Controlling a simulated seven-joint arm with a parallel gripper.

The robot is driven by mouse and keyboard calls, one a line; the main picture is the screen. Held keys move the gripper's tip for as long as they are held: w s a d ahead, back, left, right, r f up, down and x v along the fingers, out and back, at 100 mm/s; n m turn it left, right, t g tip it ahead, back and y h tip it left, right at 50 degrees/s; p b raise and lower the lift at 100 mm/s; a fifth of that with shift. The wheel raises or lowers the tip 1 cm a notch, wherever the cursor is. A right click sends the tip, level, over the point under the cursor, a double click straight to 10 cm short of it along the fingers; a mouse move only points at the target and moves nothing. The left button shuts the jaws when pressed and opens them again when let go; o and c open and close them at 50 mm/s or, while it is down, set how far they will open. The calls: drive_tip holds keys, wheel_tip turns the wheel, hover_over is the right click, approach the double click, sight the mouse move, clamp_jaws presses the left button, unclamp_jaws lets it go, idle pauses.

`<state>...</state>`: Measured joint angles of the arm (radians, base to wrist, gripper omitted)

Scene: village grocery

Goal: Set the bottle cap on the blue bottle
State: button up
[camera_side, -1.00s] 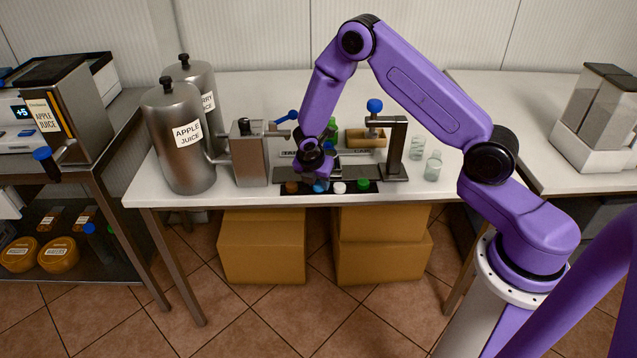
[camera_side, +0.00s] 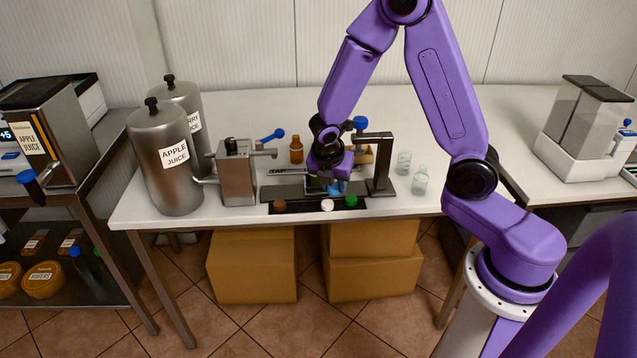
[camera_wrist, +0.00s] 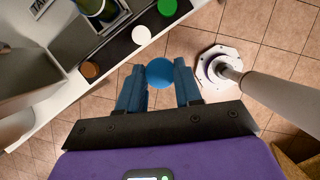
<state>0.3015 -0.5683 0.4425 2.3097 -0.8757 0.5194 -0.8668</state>
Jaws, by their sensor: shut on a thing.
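My gripper (camera_wrist: 160,84) is shut on the blue bottle cap (camera_wrist: 160,72), which sits between its blue fingertips in the wrist view. In the side view my gripper (camera_side: 336,187) is just above the black cap strip, between the metal stand and the tap; the cap is hard to tell from the fingers there. A dark blue object (camera_wrist: 98,7), cut off at the top of the wrist view, may be part of the blue bottle. I cannot make out the blue bottle for sure in the side view.
The black strip (camera_side: 262,209) holds a brown cap (camera_side: 279,206), a white cap (camera_side: 327,205) and a green cap (camera_side: 351,201). A metal stand (camera_side: 386,165) is close right of my gripper. An amber bottle (camera_side: 297,150) stands behind; pale clear containers (camera_side: 420,181) stand right. Silver juice urns (camera_side: 174,175) stand left.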

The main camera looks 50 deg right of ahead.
drive_tip(key=w+d+r, duration=0.2)
drive_tip(key=w, duration=0.2)
drive_tip(key=w+d+r, duration=0.1)
drive_tip(key=w+d, duration=0.2)
drive_tip(key=w, duration=0.1)
drive_tip(key=w+d+r, duration=0.2)
drive_tip(key=w, duration=0.2)
drive_tip(key=shift+d+r, duration=0.25)
drive_tip(key=shift+r, duration=0.1)
drive_tip(key=shift+w+d+f, duration=0.1)
drive_tip(key=shift+w+f, duration=0.05)
drive_tip(key=shift+f, duration=2.4)
drive_tip(key=shift+f, duration=0.75)
drive_tip(key=o, duration=1.5)
drive_tip(key=shift+c, duration=0.2)
